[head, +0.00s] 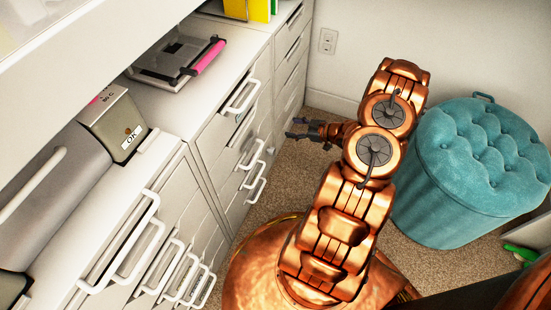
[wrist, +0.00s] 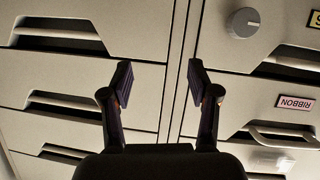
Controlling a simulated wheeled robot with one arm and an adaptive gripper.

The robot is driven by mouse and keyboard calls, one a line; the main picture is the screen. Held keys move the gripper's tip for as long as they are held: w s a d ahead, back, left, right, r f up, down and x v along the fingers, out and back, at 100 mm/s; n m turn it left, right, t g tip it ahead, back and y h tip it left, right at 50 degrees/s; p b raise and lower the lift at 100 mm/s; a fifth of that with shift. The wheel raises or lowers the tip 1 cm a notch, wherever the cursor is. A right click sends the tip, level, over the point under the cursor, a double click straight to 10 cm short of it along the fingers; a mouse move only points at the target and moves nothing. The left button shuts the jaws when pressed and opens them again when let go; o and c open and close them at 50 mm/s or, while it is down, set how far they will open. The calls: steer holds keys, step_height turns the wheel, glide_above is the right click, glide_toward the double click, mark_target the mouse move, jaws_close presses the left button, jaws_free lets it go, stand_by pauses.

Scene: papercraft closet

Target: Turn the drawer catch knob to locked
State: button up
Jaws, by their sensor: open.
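A round grey catch knob (wrist: 242,22) sits on a pale drawer front at the upper right of the wrist view. A short light mark shows on its face, toward its right side. My gripper (wrist: 159,76) is open and empty, with its two dark fingers apart in front of the seam between two drawer columns. The knob is up and to the right of the fingers, and they do not touch it. In the head view my gripper (head: 298,128) is held out to the left, close to the drawer fronts. I cannot make out the knob clearly there.
A drawer labelled RIBBON (wrist: 297,102) appears upside down in the wrist view. White drawer handles (head: 252,154) stick out near my gripper. A teal tufted ottoman (head: 475,165) stands right of my arm. A paper trimmer (head: 180,62) lies on the counter. Carpet between is clear.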

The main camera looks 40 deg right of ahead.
mark_target(274, 152)
steer(key=s+a+f+t+y+b, duration=0.3)
steer(key=s+a+f+y+b, duration=0.15)
steer(key=s+a+f, duration=0.2)
steer(key=shift+m+h, duration=0.3)
steer(key=shift+h, duration=0.05)
steer(key=shift+b+x, duration=1.65)
steer(key=shift+x, duration=1.65)
steer(key=shift+c, duration=0.3)
jaws_close()
